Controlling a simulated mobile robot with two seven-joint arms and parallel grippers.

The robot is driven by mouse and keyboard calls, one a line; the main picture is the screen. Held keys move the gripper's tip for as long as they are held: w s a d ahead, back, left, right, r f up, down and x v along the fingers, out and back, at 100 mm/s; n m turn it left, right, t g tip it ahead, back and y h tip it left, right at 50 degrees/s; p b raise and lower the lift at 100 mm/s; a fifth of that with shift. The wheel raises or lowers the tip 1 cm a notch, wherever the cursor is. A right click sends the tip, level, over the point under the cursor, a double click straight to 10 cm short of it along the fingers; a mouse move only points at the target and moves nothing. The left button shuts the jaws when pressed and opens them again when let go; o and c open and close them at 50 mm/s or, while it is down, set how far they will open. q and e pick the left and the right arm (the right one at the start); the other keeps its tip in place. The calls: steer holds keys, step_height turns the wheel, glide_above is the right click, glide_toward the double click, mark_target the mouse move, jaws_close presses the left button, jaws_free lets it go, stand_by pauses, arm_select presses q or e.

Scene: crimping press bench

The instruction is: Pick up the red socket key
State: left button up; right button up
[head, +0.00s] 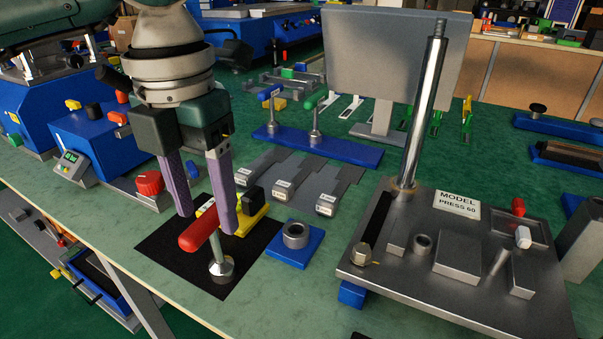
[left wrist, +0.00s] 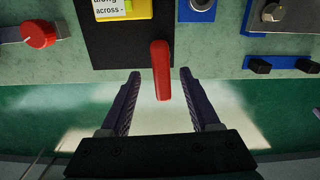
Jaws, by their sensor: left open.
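The red socket key (head: 198,230) stands on a black mat (head: 172,254), its red handle level on top and its metal socket end (head: 221,268) down on the mat. My left gripper (head: 207,222) is open, its purple fingers pointing down at the handle. In the left wrist view the red handle (left wrist: 160,60) shows between the two open fingertips (left wrist: 160,76), with a gap on either side. I cannot tell how far the tips are from the handle in height. My right gripper is not in view.
A yellow block with a label (head: 250,213) stands close behind the key. A blue base with a metal ring (head: 294,240) is right of the mat. The press plate (head: 455,285) with its tall rod is farther right. A blue rack (head: 345,149) holds blue-handled and green-handled keys behind.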

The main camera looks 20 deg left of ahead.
mark_target(222, 264)
arm_select(q)
step_height(222, 264, down, 5)
steer(key=shift+d+f+b, duration=0.1)
steer(key=shift+d+b, duration=0.05)
steer(key=shift+b, duration=0.15)
jaws_close()
stand_by(0.4)
